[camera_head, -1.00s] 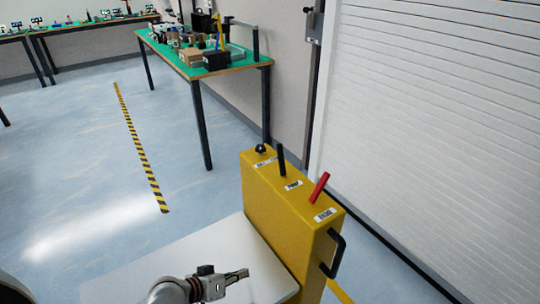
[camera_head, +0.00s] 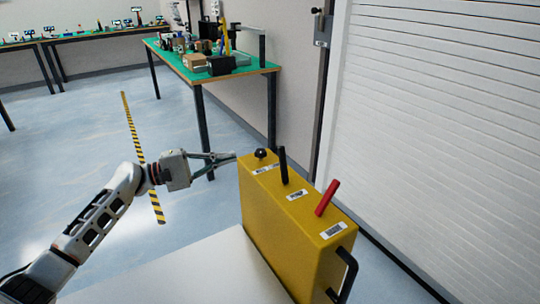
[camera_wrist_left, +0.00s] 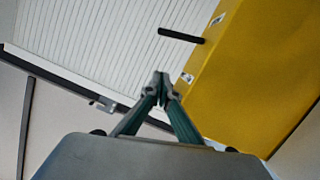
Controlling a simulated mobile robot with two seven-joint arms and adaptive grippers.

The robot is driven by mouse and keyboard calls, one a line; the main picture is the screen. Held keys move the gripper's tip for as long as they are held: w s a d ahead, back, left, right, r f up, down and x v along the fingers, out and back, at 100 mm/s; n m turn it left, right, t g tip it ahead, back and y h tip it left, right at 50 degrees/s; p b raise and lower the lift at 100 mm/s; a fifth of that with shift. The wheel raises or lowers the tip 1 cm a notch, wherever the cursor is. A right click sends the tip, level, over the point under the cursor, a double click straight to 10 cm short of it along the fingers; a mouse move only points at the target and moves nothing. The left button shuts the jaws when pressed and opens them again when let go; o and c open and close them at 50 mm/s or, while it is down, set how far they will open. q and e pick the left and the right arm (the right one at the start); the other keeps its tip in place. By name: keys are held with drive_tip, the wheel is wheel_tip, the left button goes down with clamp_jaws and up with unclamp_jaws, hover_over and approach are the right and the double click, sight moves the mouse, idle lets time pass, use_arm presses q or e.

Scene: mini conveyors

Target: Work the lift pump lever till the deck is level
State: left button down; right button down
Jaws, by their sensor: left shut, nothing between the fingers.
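The yellow lift housing (camera_head: 290,235) stands at the edge of the pale deck plate (camera_head: 165,272). A black lever (camera_head: 283,166) stands nearly upright at the middle of its top, beside a white label too small to read now. It also shows in the left wrist view (camera_wrist_left: 181,36). A red lever (camera_head: 327,198) leans near the front end, and a black knob (camera_head: 261,153) sits at the far end. My left gripper (camera_head: 234,157) is shut and empty, its tips just left of the knob and apart from the black lever. My right gripper is out of view.
A black handle (camera_head: 346,272) sticks out of the housing's front end. A white shutter (camera_head: 430,130) is close on the right. A green bench (camera_head: 255,66) with boxes and tools stands behind. Open floor with a striped line (camera_head: 128,115) lies to the left.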

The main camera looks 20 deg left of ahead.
sight(283, 165)
use_arm(q)
drive_tip(key=x, duration=1)
drive_tip(key=s+d, duration=0.1)
drive_tip(key=s+d+r+p, duration=0.1)
drive_tip(key=shift+s+d+r, duration=0.1)
drive_tip(key=shift+d, duration=0.25)
drive_tip(key=shift+s+d, duration=0.1)
drive_tip(key=shift+d, duration=0.1)
drive_tip(key=shift+f, duration=0.2)
